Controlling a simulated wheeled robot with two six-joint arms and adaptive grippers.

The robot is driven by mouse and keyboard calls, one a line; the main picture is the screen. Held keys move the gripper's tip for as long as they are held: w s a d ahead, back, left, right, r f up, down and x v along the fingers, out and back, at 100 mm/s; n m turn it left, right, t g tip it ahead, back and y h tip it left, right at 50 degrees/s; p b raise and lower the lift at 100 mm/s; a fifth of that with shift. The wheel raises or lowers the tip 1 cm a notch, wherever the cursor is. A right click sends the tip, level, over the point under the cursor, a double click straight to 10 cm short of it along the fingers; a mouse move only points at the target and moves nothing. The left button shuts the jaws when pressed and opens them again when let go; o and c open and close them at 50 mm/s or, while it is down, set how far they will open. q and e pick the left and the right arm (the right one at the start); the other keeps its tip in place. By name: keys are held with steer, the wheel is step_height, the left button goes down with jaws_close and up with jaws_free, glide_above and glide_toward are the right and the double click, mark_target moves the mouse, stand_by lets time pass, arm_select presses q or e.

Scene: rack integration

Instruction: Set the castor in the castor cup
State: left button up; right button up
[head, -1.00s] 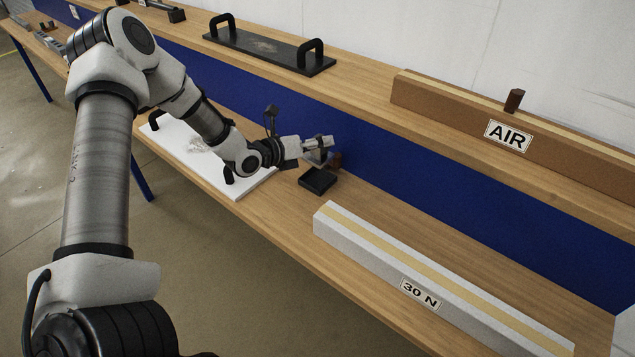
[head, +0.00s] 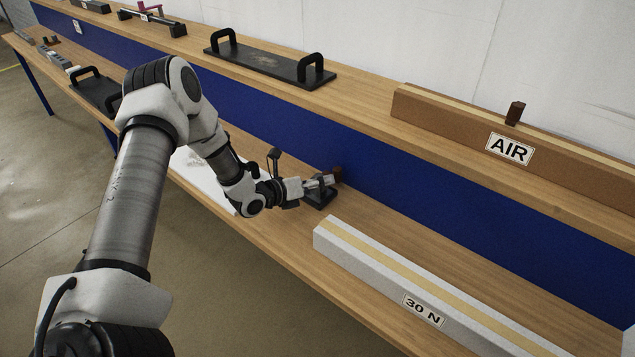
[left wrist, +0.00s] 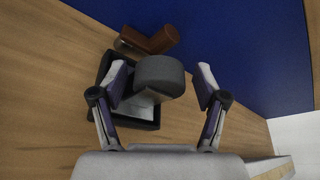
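The castor shows in the left wrist view as a dark grey wheel (left wrist: 160,74) with a light metal part below it. It is between my left gripper's fingers (left wrist: 163,88), with a visible gap to the right finger. The black castor cup (left wrist: 148,122) is a square tray beneath and around the castor; whether the castor is fully seated cannot be told. In the head view, my left gripper (head: 322,181) is right over the cup (head: 322,203), hiding most of the castor. My right gripper is not in view.
A brown piece (head: 338,174) stands behind the cup near the blue back panel (head: 420,200). A long white box marked 30 N (head: 400,285) lies to the right. A white board (head: 200,178) is left, partly behind my arm. The upper shelf holds a black handled plate (head: 270,66).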

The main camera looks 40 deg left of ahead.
arm_select(q)
steer(key=shift+r, duration=0.15)
steer(key=shift+s+a+r, duration=0.1)
steer(key=shift+s+a, duration=0.1)
steer(key=shift+s, duration=0.1)
steer(key=p+v, duration=0.2)
steer(key=v, duration=0.3)
steer(key=p+v, duration=0.2)
steer(key=v, duration=0.3)
steer(key=shift+s+a+r, duration=0.1)
steer(key=shift+s+r, duration=0.15)
steer(key=shift+r, duration=0.05)
steer(key=shift+s, duration=0.25)
steer(key=shift+s+f, duration=0.15)
